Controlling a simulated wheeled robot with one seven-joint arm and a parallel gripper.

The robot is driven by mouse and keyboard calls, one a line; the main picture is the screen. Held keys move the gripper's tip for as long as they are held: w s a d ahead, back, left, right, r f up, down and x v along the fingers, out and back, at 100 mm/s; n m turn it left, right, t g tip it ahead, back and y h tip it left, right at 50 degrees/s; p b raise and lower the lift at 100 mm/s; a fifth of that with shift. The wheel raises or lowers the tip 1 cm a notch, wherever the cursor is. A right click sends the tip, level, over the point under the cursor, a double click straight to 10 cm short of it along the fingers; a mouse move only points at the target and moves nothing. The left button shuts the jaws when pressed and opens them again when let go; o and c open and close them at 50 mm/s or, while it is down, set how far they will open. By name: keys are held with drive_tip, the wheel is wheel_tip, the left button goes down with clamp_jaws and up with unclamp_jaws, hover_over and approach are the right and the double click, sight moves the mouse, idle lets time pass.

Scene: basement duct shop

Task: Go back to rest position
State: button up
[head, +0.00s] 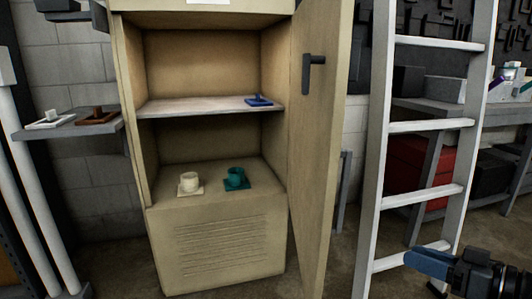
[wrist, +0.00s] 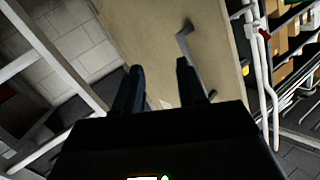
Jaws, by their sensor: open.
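My gripper (head: 430,262) is at the lower right in the head view, in front of the ladder's foot. Its two dark fingers (wrist: 162,88) stand apart in the wrist view, with nothing between them. Beyond the fingers in the wrist view is the open cabinet door (wrist: 150,35) with its dark handle (wrist: 185,45). In the head view the same door (head: 318,160) is swung open to the right of the cabinet (head: 215,235), well left of my gripper.
A side shelf (head: 75,129) holds white and brown pieces. A ladder (head: 418,125) and a workbench (head: 440,107) stand right.

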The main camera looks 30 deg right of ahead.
drive_tip(key=s+a+f+m+g+h, duration=0.3)
drive_tip(key=s+a+f+h, duration=0.1)
drive_tip(key=a+f, duration=0.7)
drive_tip(key=s+a+f+n+h, duration=0.1)
drive_tip(key=s+a, duration=0.7)
drive_tip(key=s, duration=0.1)
drive_tip(key=s+a+r+n+t+y, duration=0.2)
drive_tip(key=s+a+r+n, duration=0.1)
drive_tip(key=s+a+r, duration=0.4)
wheel_tip(320, 180, up, 20)
drive_tip(key=p, duration=1.9)
drive_tip(key=shift+s+p, duration=0.3)
drive_tip(key=shift+p, duration=0.05)
drive_tip(key=shift+d, duration=0.15)
